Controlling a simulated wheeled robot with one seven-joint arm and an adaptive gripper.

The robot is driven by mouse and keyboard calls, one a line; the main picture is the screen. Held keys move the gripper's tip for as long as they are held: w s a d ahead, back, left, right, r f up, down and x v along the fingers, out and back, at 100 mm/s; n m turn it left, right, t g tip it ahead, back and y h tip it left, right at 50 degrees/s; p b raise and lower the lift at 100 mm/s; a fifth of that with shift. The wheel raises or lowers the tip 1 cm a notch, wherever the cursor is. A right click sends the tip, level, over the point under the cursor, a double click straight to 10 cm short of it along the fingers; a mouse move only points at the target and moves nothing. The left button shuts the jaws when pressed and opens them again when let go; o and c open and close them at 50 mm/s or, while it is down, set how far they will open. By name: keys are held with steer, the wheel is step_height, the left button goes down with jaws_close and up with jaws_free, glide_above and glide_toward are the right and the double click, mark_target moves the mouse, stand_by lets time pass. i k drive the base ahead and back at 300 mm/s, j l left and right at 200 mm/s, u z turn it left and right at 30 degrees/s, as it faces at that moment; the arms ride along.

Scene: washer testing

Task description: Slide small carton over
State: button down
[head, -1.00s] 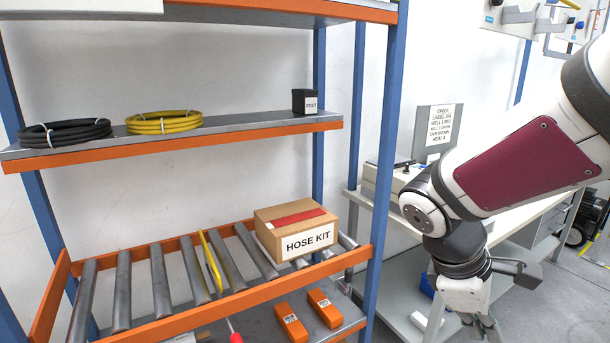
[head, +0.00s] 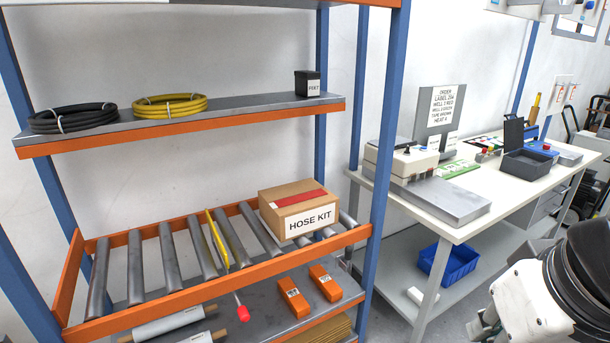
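The small carton (head: 297,209) is a brown box with a red strip on top and a "HOSE KIT" label on its front. It sits at the right end of the roller shelf (head: 250,262), next to the right post. A thin yellow divider (head: 216,239) stands upright between the rollers, left of the carton and apart from it. Part of my arm shows at the lower right, well away from the shelf. My gripper is outside the picture.
Rollers left of the divider are bare. Coiled black (head: 74,119) and yellow (head: 170,106) hoses and a small black box (head: 307,84) lie on the shelf above. Orange boxes (head: 324,283) lie below. A blue post (head: 388,140) and a white workbench (head: 470,205) stand to the right.

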mark_target(291, 222)
steer(key=i+z, duration=0.15)
steer(key=i, duration=1.75)
